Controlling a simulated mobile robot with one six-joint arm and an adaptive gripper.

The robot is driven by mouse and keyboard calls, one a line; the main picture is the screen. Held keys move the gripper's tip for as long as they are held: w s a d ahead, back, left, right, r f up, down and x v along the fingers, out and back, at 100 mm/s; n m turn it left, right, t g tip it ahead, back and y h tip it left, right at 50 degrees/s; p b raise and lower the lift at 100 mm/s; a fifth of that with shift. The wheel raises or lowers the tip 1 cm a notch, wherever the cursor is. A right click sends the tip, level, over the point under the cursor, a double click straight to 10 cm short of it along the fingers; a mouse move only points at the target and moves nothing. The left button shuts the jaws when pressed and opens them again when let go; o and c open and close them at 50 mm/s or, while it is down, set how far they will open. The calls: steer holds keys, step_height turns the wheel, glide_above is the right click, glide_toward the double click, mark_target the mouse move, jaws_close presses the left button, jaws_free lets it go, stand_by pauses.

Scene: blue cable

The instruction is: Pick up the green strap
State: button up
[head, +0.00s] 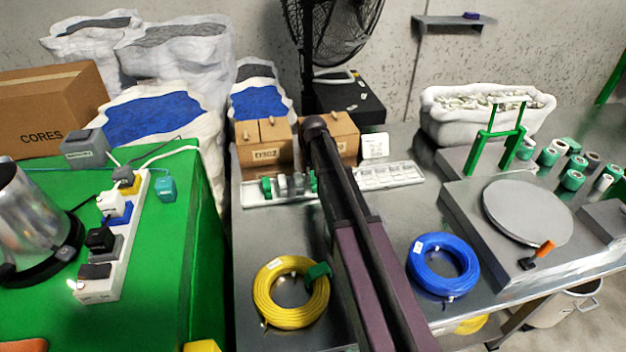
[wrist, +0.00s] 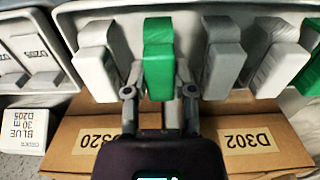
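A green strap (wrist: 158,62) hangs on the pale rack (wrist: 262,18) among grey straps, at the centre of the wrist view. My gripper (wrist: 160,82) has its two slim fingers drawn in close on either side of this strap, apparently touching its edges. The strap is still in line with the others on the rack. A second green strap (wrist: 308,75) is at the right edge of the wrist view. In the head view, green straps show at the left end (head: 267,187) and right end (head: 313,182) of the rack. My arm hides the gripper there.
Cardboard boxes (wrist: 255,142) stand right behind the rack. A white grid tray (head: 388,175) lies to its right. A yellow cable coil (head: 292,318) and a blue cable coil (head: 443,290) lie nearer on the metal table. A green-topped bench (head: 165,260) is at left.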

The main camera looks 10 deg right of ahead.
steer(key=shift+r, duration=0.2)
stand_by(0.3)
step_height(320, 180, up, 3)
steer(key=p, duration=0.3)
steer(key=shift+f, duration=0.1)
steer(key=s+a+r+p, duration=0.1)
steer(key=s+a, duration=0.1)
steer(key=s, duration=0.5)
steer(key=s+a+p, duration=0.1)
steer(key=s+a, duration=0.1)
steer(key=s, duration=0.6)
steer(key=shift+s+r, duration=0.25)
steer(key=shift+r, duration=0.15)
step_height(320, 180, up, 28)
steer(key=p, duration=2.8)
steer(key=shift+s, duration=0.15)
